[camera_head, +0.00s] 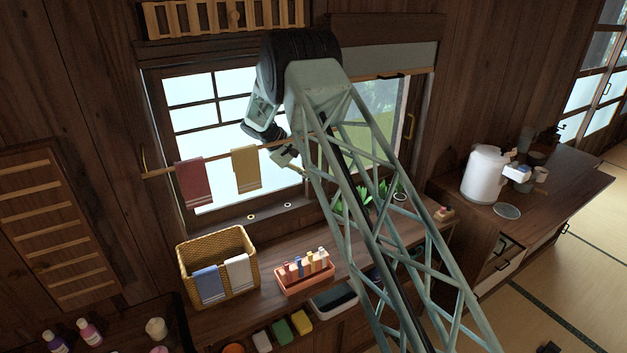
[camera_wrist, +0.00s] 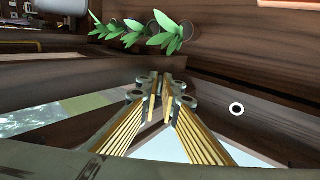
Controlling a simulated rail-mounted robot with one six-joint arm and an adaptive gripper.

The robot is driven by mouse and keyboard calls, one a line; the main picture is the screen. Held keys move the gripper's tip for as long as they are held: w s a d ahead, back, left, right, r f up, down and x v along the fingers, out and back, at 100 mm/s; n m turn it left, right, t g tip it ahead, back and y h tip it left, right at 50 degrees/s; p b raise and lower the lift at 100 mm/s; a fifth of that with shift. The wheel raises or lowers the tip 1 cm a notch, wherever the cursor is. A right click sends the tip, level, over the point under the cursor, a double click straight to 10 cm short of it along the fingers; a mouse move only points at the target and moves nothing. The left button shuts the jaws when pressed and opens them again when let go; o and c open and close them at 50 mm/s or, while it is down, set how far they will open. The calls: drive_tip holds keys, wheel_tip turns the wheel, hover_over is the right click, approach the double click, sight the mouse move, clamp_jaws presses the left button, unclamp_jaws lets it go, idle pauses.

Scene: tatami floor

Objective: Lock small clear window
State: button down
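The window has a left section with a dark grid of panes (camera_head: 196,117) and a right section with one undivided clear pane (camera_head: 378,98). A vertical brass handle (camera_head: 410,127) is on the right side of its frame. Two small round fittings (camera_head: 250,217) (camera_head: 281,205) sit along the wood below the window. One light ring with a dark centre (camera_wrist: 237,109) shows on the wood in the wrist view. My gripper (camera_wrist: 163,87) has its fingertips drawn close together, with nothing visible between them. In the head view my gripper (camera_head: 289,158) is by the towel rail, and my arm hides the window's middle.
A red towel (camera_head: 194,183) and a yellow towel (camera_head: 246,169) hang on the rail. Below stand a wicker basket (camera_head: 214,251) and an orange tray (camera_head: 304,281) of bottles. Green plants (camera_wrist: 165,35) are near my gripper. A white dispenser (camera_head: 484,174) stands on the right counter.

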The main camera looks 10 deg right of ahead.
drive_tip(key=shift+s+a+f+h+b, duration=0.1)
drive_tip(key=shift+f+h+b, duration=0.15)
drive_tip(key=shift+h+b, duration=0.8)
drive_tip(key=shift+r+y+b, duration=0.1)
drive_tip(key=shift+y+b, duration=0.25)
drive_tip(key=c, duration=3.1)
unclamp_jaws()
drive_tip(key=shift+c, duration=0.2)
drive_tip(key=shift+a+r+t, duration=0.1)
drive_tip(key=shift+t, duration=0.2)
drive_tip(key=v, duration=1.1)
drive_tip(key=shift+a+r, duration=0.25)
drive_tip(key=shift+r, duration=0.05)
